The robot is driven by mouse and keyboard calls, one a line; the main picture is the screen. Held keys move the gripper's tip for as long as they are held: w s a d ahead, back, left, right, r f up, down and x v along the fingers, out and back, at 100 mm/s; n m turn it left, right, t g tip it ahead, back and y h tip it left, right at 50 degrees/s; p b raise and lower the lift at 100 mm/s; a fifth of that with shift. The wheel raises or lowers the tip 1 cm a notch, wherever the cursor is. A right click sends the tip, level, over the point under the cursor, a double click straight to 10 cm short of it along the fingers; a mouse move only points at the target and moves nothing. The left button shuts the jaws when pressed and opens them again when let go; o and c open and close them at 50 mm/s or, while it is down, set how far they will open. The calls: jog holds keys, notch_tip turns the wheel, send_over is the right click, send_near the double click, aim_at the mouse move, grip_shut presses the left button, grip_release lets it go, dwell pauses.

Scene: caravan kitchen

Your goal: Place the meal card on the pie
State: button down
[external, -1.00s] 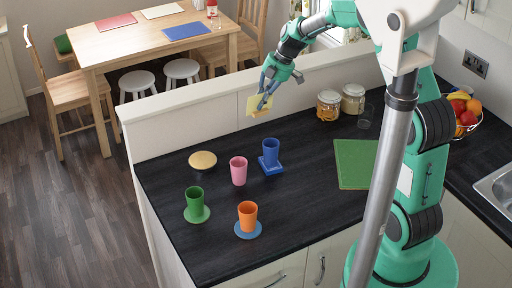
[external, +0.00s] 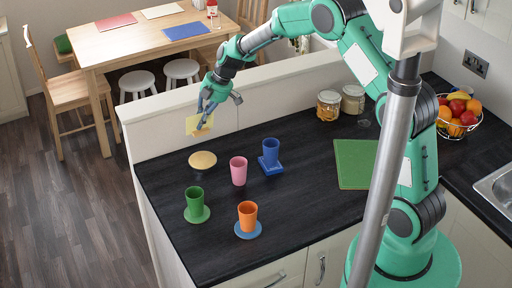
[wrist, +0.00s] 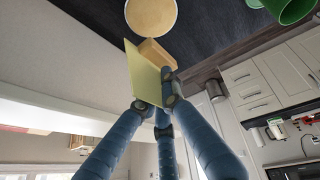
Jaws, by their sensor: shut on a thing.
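The meal card (external: 196,125) is a pale yellow card with a small tan block at its foot. My gripper (external: 207,112) is shut on it and holds it in the air above the back edge of the counter. The card also shows in the wrist view (wrist: 144,76), between my blue fingers (wrist: 162,98). The pie (external: 202,160) is a round golden disc on the dark counter, just below the card in the external view. The pie (wrist: 151,15) shows in the wrist view beyond the card and the block. Card and pie look apart.
A pink cup (external: 238,171) stands right of the pie. A green cup (external: 195,198), an orange cup (external: 247,216) and a blue cup (external: 271,153) stand on coasters. A low white ledge (external: 170,132) runs behind the pie. A green board (external: 355,163) lies further right.

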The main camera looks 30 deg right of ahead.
aim_at(203, 134)
jog(key=shift+f, duration=0.45)
jog(key=shift+f, duration=3.1)
jog(key=shift+f, duration=1.9)
jog(key=shift+f, duration=0.1)
jog(key=c, duration=1.9)
grip_release()
jog(key=shift+c, duration=0.2)
